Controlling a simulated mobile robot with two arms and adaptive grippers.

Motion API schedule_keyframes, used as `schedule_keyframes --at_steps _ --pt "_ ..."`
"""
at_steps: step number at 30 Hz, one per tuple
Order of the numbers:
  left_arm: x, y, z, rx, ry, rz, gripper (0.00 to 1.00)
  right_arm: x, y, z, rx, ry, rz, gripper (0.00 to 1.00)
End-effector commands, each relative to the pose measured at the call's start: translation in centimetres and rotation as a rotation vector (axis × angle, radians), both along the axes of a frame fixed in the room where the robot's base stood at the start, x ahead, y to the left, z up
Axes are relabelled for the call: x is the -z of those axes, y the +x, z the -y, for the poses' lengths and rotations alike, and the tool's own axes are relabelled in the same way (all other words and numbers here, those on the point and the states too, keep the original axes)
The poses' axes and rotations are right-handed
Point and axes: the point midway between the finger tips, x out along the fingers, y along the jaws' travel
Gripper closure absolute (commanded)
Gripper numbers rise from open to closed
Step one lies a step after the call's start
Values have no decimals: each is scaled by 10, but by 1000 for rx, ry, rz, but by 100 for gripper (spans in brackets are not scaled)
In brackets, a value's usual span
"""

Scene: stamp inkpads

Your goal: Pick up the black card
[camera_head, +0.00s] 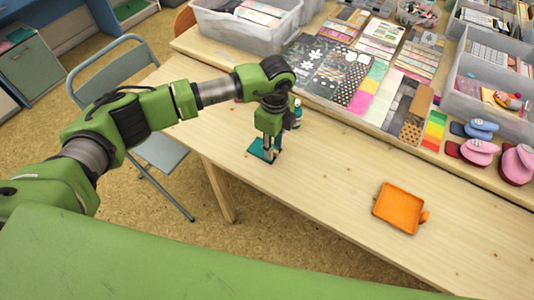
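I cannot make out a separate black card on the bare part of the table. The nearest match is a group of dark patterned sheets (322,72) lying among the papers at the back. My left gripper (271,150) points down at the table's left part, over a small teal flat piece (257,149). Its fingers are small and partly hidden, so I cannot tell whether they are open or touch the piece. My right gripper is not in view.
A small teal bottle (297,113) stands just right of my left gripper. An orange tray (396,208) lies at the right. Clear bins (240,32) and colored punches (478,150) stand farther back. The wooden table (330,170) is bare in the middle. A folding chair (163,152) stands at its left.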

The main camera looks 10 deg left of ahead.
Motion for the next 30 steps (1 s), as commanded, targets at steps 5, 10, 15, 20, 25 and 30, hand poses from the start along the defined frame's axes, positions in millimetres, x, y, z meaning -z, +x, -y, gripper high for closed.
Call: schedule_keyframes --at_steps 5,10,15,20,25,30 --pt "15 1 0 0 -1 2 72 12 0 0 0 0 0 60" --pt "13 1 0 0 -1 2 72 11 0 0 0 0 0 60" --pt "13 1 0 0 -1 2 100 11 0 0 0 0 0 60" --pt "13 1 0 0 -1 2 100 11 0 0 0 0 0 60" --pt "12 1 1 0 -1 2 100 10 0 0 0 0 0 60" --pt "4 1 1 0 -1 3 100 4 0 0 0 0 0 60"
